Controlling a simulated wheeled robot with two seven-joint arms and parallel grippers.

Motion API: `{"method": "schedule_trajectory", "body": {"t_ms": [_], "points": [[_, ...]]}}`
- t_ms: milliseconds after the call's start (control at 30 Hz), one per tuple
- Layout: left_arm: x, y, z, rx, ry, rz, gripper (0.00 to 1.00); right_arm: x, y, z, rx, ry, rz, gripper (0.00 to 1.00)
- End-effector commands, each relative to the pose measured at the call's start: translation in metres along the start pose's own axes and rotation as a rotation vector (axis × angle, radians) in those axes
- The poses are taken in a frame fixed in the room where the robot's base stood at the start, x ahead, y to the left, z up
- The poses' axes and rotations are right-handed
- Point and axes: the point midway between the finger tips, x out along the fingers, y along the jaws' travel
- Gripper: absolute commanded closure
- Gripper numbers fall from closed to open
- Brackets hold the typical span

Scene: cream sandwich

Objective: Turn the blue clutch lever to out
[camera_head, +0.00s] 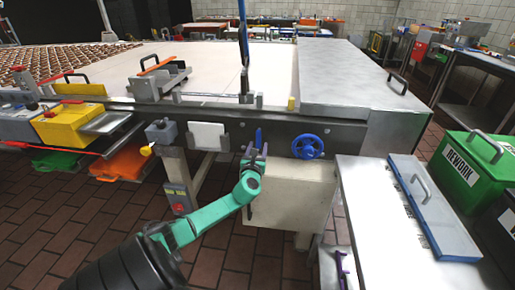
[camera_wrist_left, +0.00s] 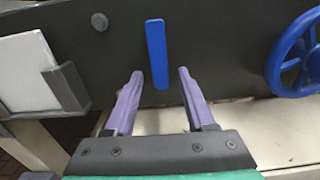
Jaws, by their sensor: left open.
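The blue clutch lever (camera_head: 258,138) is a narrow upright bar on the dark side panel of the conveyor. In the left wrist view the lever (camera_wrist_left: 156,50) stands nearly vertical, tilted very slightly. My left gripper (camera_head: 255,152) is open in front of the panel; its purple fingers (camera_wrist_left: 159,74) are spread. In the wrist view the lever's lower end shows between the two fingertips, with a gap on each side and no visible contact. A purple part that looks like my right gripper (camera_head: 342,264) shows at the bottom edge; its fingers cannot be made out.
A blue handwheel (camera_head: 307,147) sits on the panel right of the lever. A white card in a grey holder (camera_head: 207,136) is left of it. A steel table (camera_head: 362,205) with a hinged lid and green REWORK box (camera_head: 468,170) stand at right.

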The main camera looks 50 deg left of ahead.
Motion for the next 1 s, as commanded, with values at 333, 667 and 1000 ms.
{"method": "schedule_trajectory", "body": {"t_ms": [333, 667, 1000], "points": [[-0.052, 0.000, 0.001, 0.001, 0.005, -0.004, 0.45, -0.015, 0.000, -0.002, 0.000, 0.000, 0.000, 1.00], [-0.136, 0.000, -0.001, 0.001, 0.003, -0.001, 0.45, -0.021, -0.001, -0.002, 0.001, 0.001, -0.001, 1.00], [-0.146, 0.000, 0.000, 0.000, 0.000, 0.001, 0.45, -0.021, -0.002, -0.003, 0.002, 0.001, -0.003, 1.00]]}}
